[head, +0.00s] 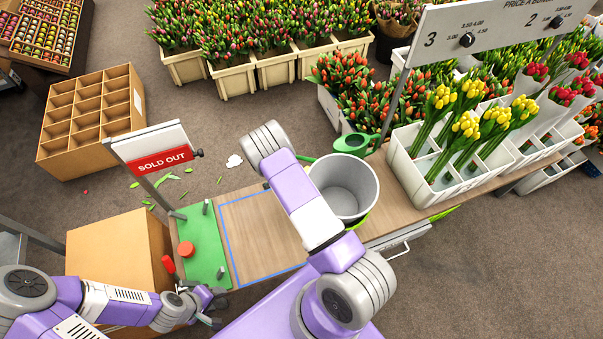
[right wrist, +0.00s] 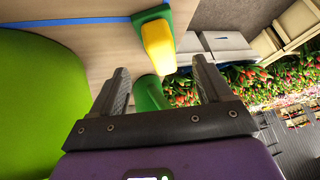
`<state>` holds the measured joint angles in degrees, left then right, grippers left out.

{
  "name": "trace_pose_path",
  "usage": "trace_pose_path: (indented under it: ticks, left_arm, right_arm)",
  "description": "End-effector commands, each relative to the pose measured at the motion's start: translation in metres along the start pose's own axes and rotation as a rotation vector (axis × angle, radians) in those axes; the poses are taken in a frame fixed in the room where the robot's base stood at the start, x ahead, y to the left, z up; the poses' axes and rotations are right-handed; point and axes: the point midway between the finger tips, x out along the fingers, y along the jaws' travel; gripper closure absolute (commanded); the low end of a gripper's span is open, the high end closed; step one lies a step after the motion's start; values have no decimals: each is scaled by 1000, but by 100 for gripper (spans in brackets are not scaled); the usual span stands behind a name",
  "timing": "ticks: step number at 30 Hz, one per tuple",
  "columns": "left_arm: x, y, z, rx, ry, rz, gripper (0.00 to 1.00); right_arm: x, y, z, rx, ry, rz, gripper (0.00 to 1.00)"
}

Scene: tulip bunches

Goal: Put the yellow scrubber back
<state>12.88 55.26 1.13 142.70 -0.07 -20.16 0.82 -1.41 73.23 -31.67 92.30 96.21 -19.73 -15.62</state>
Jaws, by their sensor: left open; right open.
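The yellow scrubber (right wrist: 158,47) shows in the right wrist view, with a green part (right wrist: 152,14) against its upper end. It lies ahead of my open right gripper (right wrist: 160,66), in line with the gap between the fingers. I cannot tell whether they touch it. In the head view the scrubber and the right gripper are hidden, and my right arm crosses the bench. My left gripper (head: 208,306) is open and empty at the bench's near left end.
A grey bucket (head: 345,184) stands on the bench beside a blue-outlined area (head: 256,236). A green watering can (head: 351,143) stands behind the bucket. White tulip crates (head: 425,190) fill the right end.

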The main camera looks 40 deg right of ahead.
Motion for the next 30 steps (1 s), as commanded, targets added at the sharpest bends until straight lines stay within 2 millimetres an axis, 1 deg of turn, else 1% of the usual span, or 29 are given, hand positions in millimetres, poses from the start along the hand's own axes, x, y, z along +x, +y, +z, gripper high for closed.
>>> trace_pose_path:
  ticks: [1, 3, 7, 12, 15, 17, 20, 23, 26, 29, 30]
  left_arm:
    - [-7, 3, 0, 0, 0, 0, 46]
    - [-11, 4, 0, 0, 0, 0, 46]
    - [-17, 6, 1, 0, 0, 0, 46]
    - [-19, 7, 1, 0, 0, 0, 46]
    - [-19, 7, 1, 0, 0, 0, 46]
    - [-19, 7, 1, 0, 0, 0, 46]
    - [-19, 7, 1, 0, 0, 0, 46]
    - [-19, 7, 1, 0, 0, 0, 46]
    - [-19, 7, 1, 0, 0, 0, 46]
    - [-19, 7, 1, 0, 0, 0, 46]
    - [-19, 7, 1, 0, 0, 0, 46]
  right_arm:
    - [-16, -1, -2, -1, -1, -1, 22]
    - [-29, -1, -1, -1, -2, -1, 22]
    - [-48, -1, -1, 0, -1, -1, 22]
    - [-59, 0, 0, -1, 0, 1, 22]
    - [-60, 2, 1, -6, -2, 2, 22]
    - [-60, 6, 4, -27, -11, 3, 22]
    - [-60, 20, 15, -112, -48, 4, 22]
    - [-65, 41, 35, -245, -116, -8, 22]
    - [-75, 64, 59, -394, -202, -35, 22]
    - [-90, 86, 85, -543, -299, -80, 22]
    - [-98, 94, 96, -605, -343, -105, 22]
